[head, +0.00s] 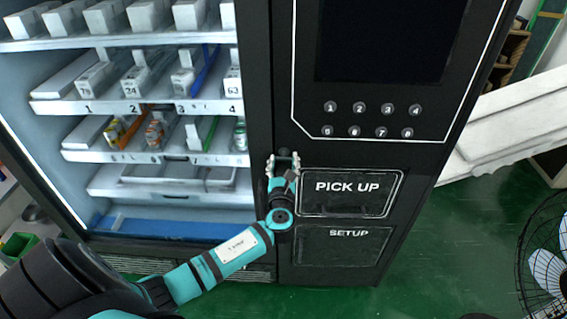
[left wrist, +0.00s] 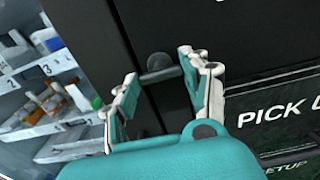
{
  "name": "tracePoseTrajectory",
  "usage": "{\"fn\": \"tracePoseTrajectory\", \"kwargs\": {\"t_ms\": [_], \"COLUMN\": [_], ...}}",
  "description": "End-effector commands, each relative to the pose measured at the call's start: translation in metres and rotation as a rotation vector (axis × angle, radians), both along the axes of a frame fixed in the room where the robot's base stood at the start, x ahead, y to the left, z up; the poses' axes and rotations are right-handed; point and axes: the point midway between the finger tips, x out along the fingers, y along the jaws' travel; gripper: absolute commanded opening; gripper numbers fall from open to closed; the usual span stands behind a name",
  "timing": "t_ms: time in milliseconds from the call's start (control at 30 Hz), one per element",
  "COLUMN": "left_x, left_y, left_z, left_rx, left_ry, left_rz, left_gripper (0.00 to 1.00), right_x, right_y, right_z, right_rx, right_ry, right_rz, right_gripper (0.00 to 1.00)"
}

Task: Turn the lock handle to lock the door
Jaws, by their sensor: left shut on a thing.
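The lock handle (left wrist: 160,74) is a small dark bar with a round hub on the machine's black front. In the left wrist view it lies across between my fingers. My left gripper (head: 283,163) is shut on it, one finger at each end of the bar. In the head view the gripper covers the handle, just left of the PICK UP panel. The door (head: 258,90) has a black frame and glass, with lit shelves behind it. The frames do not show whether the lock is engaged. My right gripper is not in view.
The PICK UP flap (head: 350,207) and SETUP panel (head: 342,250) are right of and below my left gripper. Numbered buttons (head: 359,107) sit above. A black fan (head: 540,240) stands at the far right. Green floor (head: 450,240) is clear before it.

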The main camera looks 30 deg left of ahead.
Motion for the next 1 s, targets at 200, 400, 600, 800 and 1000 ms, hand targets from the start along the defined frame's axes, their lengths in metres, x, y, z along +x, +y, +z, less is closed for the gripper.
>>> {"fn": "tracePoseTrajectory", "kwargs": {"t_ms": [200,400,600,800,1000], "left_x": [0.000,0.000,0.000,0.000,0.000], "left_y": [0.000,0.000,-0.001,0.000,0.000], "left_z": [0.000,-0.002,-0.003,-0.004,-0.004], "left_rx": [-0.003,-0.044,-0.147,-0.298,-0.460], "left_ry": [-0.002,-0.026,-0.089,-0.183,-0.282], "left_rz": [0.000,0.000,-0.001,0.000,0.000], "left_gripper": [0.15,0.15,0.15,0.15,0.15], "right_x": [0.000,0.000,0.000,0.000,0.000], "right_y": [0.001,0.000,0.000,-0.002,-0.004], "right_z": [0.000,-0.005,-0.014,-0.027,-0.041], "right_rx": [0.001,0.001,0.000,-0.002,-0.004], "right_ry": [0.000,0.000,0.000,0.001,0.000], "right_rz": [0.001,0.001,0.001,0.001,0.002], "right_gripper": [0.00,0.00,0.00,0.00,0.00]}}
